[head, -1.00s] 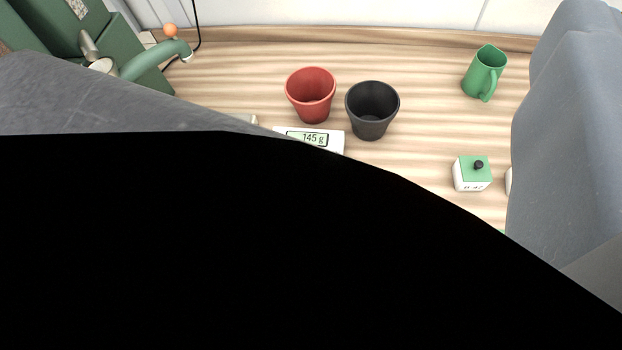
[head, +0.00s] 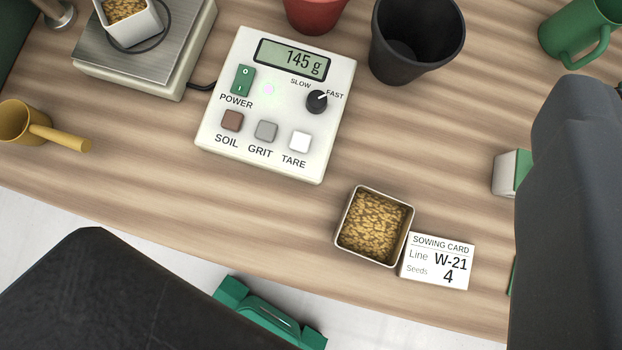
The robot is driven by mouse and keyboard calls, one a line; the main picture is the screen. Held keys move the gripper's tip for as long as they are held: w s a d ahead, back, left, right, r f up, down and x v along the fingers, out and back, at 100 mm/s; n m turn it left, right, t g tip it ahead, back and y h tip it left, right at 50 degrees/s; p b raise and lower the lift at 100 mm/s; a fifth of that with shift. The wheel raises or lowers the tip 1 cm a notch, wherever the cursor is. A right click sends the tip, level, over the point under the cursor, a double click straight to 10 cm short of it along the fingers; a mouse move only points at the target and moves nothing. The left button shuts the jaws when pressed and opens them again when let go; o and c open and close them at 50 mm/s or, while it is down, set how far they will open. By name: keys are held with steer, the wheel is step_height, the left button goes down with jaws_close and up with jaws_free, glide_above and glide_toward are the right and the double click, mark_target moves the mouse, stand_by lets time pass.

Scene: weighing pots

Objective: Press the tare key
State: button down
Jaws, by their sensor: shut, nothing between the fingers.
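The control box (head: 213,137) lies on the bench left of centre. Its white tare key (head: 300,141) is the right one in the bottom row, above the word TARE, and nothing covers it. The brown soil key (head: 232,121) and the grey grit key (head: 265,131) are to its left. The display (head: 293,59) reads 145 g. Dark parts of my own arm fill the lower left corner and the right edge.
The scale (head: 120,65) holds a pot of grain at upper left. A yellow scoop (head: 40,130) lies left. A square grain dish (head: 352,212) and sowing card (head: 437,262) are below right of the box. A black pot (head: 385,45) and red pot (head: 315,14) stand behind.

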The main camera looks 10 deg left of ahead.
steer(key=w+a+f+n+g+b, duration=0.1)
steer(key=w+a+f, duration=0.15)
steer(key=f, duration=0.55)
steer(key=w+a+f+n+g, duration=0.1)
steer(key=w+a+f, duration=0.15)
steer(key=f, duration=0.45)
steer(key=n+b, duration=0.1)
steer(key=n, duration=0.1)
glide_above(296, 148)
step_height(296, 148, down, 11)
steer(key=shift+w+g, duration=0.15)
steer(key=shift+g, duration=0.25)
steer(key=shift+f, duration=0.2)
step_height(296, 148, down, 8)
steer(key=b, duration=0.3)
steer(key=shift+r, duration=0.15)
steer(key=shift+f, duration=0.4)
steer(key=shift+f, duration=0.15)
steer(key=shift+f, duration=0.2)
